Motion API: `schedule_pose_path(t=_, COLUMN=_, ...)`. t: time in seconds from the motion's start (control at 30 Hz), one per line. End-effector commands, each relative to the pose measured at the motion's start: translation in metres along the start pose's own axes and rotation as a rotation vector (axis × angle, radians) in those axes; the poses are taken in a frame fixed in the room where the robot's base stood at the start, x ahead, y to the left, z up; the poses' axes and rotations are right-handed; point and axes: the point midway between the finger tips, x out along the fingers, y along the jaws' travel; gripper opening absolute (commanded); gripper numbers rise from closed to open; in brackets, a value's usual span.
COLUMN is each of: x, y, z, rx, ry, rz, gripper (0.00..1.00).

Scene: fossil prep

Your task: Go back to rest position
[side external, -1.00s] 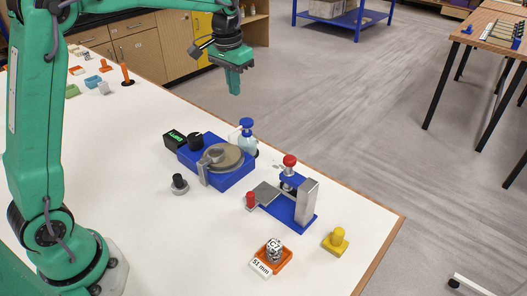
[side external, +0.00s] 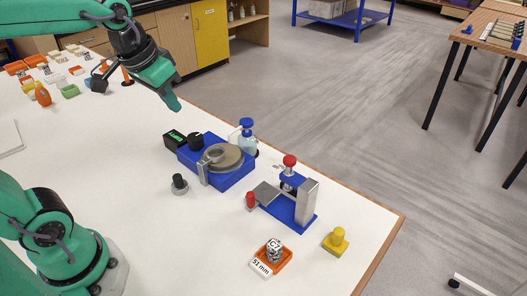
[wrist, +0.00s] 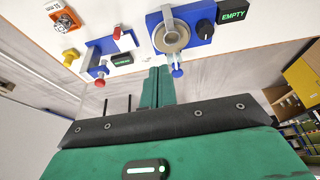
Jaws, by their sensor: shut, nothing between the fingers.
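My gripper (side external: 174,103) is in the air above the back edge of the white table, left of the blue machine, tilted with its fingers pointing down and to the right. Its green fingers are together with nothing between them. They also show together in the wrist view (wrist: 158,75). No object is touching the gripper in either view. Part of my arm leaves the side view at the left edge.
A blue machine (side external: 238,176) with a round disc, a blue clamp fixture (side external: 296,212), a yellow knobbed block (side external: 336,241) and an orange tray (side external: 286,261) stand right of centre. A blue-capped bottle (side external: 247,143) is behind the machine. Small pieces lie at the far left.

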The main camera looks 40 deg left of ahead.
Motion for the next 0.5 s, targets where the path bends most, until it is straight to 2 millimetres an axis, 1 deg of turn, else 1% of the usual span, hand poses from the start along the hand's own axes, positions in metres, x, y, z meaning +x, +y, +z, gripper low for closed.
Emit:
schedule_pose_path(t=0.03, x=-0.002, y=0.001, z=0.011, rx=0.000, ry=0.016, rz=0.001, gripper=0.00)
schedule_pose_path(t=0.1, x=-0.003, y=0.002, z=0.024, rx=0.000, ry=0.037, rz=0.001, gripper=0.00)
schedule_pose_path(t=0.3, x=-0.002, y=0.004, z=0.059, rx=0.000, ry=0.088, rz=0.004, gripper=0.00)
schedule_pose_path(t=0.4, x=0.001, y=0.005, z=0.071, rx=0.000, ry=0.105, rz=0.005, gripper=0.00)
schedule_pose_path(t=0.5, x=0.003, y=0.005, z=0.079, rx=-0.001, ry=0.118, rz=0.006, gripper=0.00)
